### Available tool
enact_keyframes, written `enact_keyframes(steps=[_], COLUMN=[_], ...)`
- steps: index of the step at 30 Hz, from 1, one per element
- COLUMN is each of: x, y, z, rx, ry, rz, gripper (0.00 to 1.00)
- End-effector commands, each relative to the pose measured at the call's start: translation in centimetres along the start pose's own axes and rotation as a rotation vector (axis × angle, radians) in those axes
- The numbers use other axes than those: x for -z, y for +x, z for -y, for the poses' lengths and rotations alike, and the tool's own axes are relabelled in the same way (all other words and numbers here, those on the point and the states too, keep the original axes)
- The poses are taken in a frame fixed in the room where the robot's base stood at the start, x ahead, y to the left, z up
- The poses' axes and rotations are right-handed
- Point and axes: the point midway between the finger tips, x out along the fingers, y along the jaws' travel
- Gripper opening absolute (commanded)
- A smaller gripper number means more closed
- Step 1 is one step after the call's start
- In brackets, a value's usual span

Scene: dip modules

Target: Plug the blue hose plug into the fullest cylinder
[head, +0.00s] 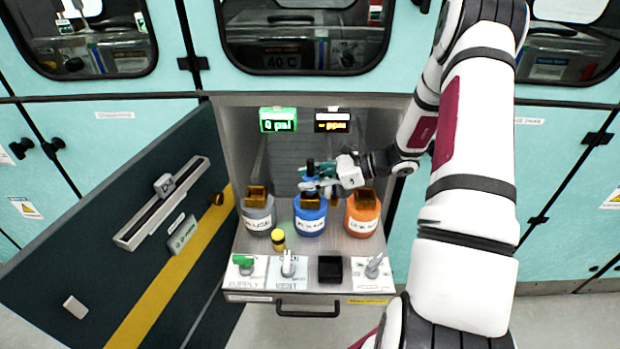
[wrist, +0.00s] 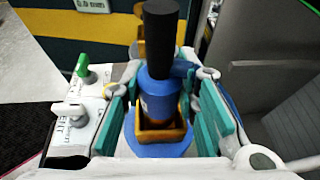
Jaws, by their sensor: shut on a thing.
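My gripper (head: 322,180) is over the blue cylinder (head: 310,222), the middle of three in the open cabinet bay. Its teal fingers (wrist: 163,112) are shut on the blue hose plug (wrist: 158,92), which has a black upper part. The plug is upright, its lower end at the amber collar (wrist: 160,136) on the blue cylinder; I cannot tell whether it is seated. In the head view the plug (head: 309,184) is partly hidden by the gripper. A grey cylinder (head: 258,220) stands to the left and an orange cylinder (head: 362,220) to the right, each with an amber collar. Their fill levels cannot be read.
A green display (head: 278,125) reads 0 psi; an amber display (head: 332,125) reads "- ppm". A small yellow-and-black object (head: 278,240) stands before the cylinders. The front panel holds a green supply knob (head: 243,262), vent lever (head: 288,264) and black block (head: 330,268). The dark door (head: 130,275) hangs open left.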

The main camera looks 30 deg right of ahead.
Motion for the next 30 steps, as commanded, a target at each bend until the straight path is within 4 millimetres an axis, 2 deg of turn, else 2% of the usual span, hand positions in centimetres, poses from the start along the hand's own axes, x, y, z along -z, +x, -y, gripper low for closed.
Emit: enact_keyframes(steps=[24,25,28,30], x=[1.8,1.8,1.7,1.7], y=[0.7,0.7,0.7,0.7], z=[0.0,0.0,0.0,0.0], rx=[0.000,0.000,0.000,0.000], ry=[0.001,0.001,0.001,0.001], rz=[0.001,0.001,0.000,0.000], gripper=[0.00,0.30,0.51,0.51])
